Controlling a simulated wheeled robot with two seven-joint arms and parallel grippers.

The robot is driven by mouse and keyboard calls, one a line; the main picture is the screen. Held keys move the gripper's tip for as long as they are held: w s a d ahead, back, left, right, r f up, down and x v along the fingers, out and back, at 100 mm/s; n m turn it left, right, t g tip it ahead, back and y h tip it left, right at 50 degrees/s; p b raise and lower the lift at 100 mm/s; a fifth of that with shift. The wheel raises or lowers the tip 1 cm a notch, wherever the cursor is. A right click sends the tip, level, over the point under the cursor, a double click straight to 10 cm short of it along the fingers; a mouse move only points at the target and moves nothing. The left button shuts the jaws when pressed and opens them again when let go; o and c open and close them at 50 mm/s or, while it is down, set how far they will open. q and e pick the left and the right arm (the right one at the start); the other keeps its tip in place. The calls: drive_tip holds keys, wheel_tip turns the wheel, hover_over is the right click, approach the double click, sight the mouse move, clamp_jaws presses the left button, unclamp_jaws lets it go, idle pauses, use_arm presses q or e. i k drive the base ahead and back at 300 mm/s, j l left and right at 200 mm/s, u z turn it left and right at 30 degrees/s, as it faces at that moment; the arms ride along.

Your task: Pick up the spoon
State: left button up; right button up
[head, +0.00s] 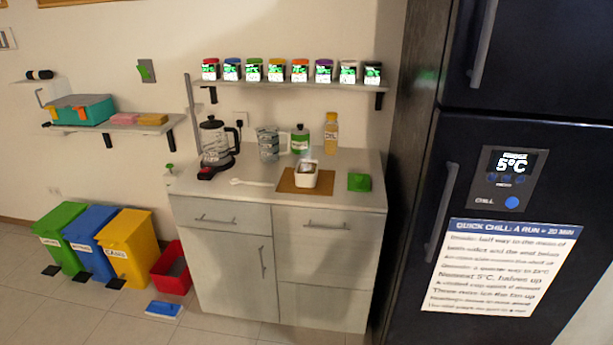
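A white spoon (250,183) lies flat on the light countertop (215,184). Its right end reaches close to or onto the left edge of a brown mat (288,186); I cannot tell if they touch. A white square cup (305,180) stands on the mat, with something pale and unclear showing at its top. Neither of my grippers shows in the head view.
Spice jars line the shelf (290,83) above. A dark fridge (510,130) stands right.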

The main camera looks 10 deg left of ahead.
sight(235, 181)
drive_tip(key=j+z, duration=0.1)
drive_tip(key=z, duration=0.55)
drive_tip(key=i+j+z, duration=0.15)
drive_tip(key=j+z, duration=0.3)
drive_tip(key=j, duration=0.45)
drive_tip(key=j+z, duration=0.5)
drive_tip(key=j, duration=1.2)
drive_tip(key=k+j+z, duration=0.1)
drive_tip(key=j, duration=1.55)
drive_tip(key=k+z, duration=0.05)
